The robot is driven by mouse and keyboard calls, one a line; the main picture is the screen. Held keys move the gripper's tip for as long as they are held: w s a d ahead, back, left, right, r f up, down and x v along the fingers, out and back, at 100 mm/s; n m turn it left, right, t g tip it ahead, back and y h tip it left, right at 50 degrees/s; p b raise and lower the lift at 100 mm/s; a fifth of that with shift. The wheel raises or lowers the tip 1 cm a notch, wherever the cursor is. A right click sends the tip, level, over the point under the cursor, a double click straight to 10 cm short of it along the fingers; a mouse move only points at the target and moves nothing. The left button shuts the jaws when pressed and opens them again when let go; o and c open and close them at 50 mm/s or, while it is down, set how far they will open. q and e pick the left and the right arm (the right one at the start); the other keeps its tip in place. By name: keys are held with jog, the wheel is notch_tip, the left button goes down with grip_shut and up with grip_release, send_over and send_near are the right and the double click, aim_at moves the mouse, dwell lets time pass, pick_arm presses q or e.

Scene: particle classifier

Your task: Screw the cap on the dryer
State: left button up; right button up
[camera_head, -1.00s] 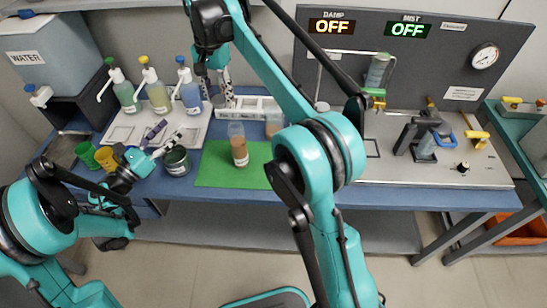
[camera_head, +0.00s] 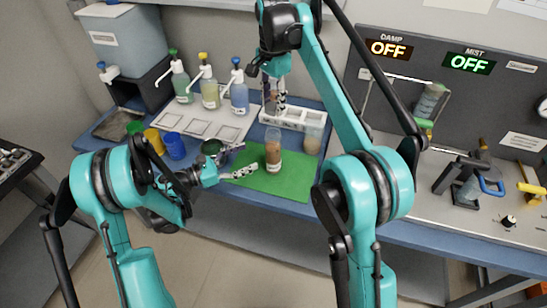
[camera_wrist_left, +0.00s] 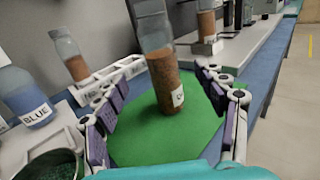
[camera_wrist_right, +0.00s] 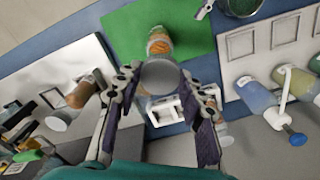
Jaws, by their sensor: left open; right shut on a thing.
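A clear bottle of brown grains (camera_head: 273,155), likely the dryer, stands upright on the green mat. It also shows in the left wrist view (camera_wrist_left: 167,85). My left gripper (camera_head: 250,168) is open just left of it; in the left wrist view its fingers (camera_wrist_left: 172,68) spread on both sides of the bottle, apart from it. My right gripper (camera_head: 272,106) points down near the rack, behind the bottle.
A dark jar (camera_head: 212,146) and coloured cups are left of my left gripper. Pump bottles (camera_head: 210,90) stand at the back left. The mat's front edge is clear.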

pick_arm(q)
jog(key=x, duration=1)
jog(key=shift+d, duration=0.1)
jog(key=shift+c, duration=0.2)
grip_shut()
pick_arm(e)
send_over(273, 132)
jog(key=shift+d+f, duration=0.1)
jog(key=shift+f, duration=2.4)
jog(key=shift+f, duration=0.9)
jog(key=shift+f, duration=0.55)
